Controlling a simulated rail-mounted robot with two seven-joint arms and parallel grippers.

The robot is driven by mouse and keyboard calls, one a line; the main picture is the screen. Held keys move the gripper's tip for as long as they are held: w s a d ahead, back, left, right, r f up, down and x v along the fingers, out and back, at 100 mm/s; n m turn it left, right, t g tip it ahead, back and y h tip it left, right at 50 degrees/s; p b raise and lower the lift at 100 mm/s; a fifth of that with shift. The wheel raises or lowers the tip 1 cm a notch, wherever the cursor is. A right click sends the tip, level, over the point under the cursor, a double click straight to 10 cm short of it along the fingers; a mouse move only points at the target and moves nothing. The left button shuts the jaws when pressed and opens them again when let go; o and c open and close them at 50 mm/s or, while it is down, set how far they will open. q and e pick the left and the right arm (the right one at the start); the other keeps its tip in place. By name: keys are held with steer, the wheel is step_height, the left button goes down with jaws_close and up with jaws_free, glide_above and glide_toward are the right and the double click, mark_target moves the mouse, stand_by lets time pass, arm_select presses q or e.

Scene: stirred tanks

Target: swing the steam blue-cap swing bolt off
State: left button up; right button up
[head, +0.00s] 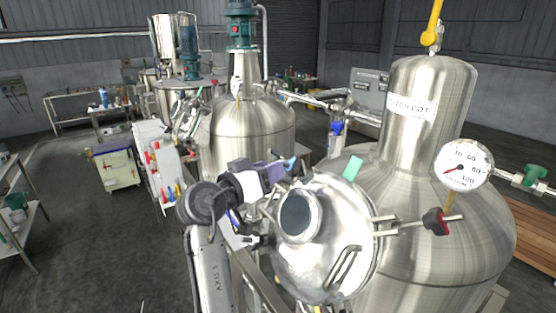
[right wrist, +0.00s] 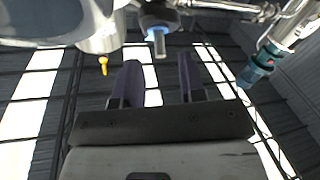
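The blue-cap swing bolt (head: 291,162) stands at the upper left rim of the round steel lid (head: 325,235) in the head view. Its blue cap (right wrist: 158,42) also shows in the right wrist view, just beyond the fingertips and roughly between them. My right gripper (head: 277,171) is beside the blue cap, to its left. Its two dark purple fingers (right wrist: 159,64) stand apart with nothing between them. I cannot tell whether a finger touches the bolt. My left gripper is not in view.
A green-capped bolt (head: 355,168) and a red-knobbed bolt (head: 436,222) sit around the lid's rim. The lid bears a round sight glass (head: 299,216) and a bent handle (head: 343,267). A pressure gauge (head: 464,165) and the tall tank neck (head: 425,125) stand to the right.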

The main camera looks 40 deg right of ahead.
steer(key=shift+w+d+p, duration=0.2)
steer(key=shift+d+p, duration=0.2)
steer(key=shift+d, duration=1.2)
steer(key=shift+c, duration=0.5)
jaws_close()
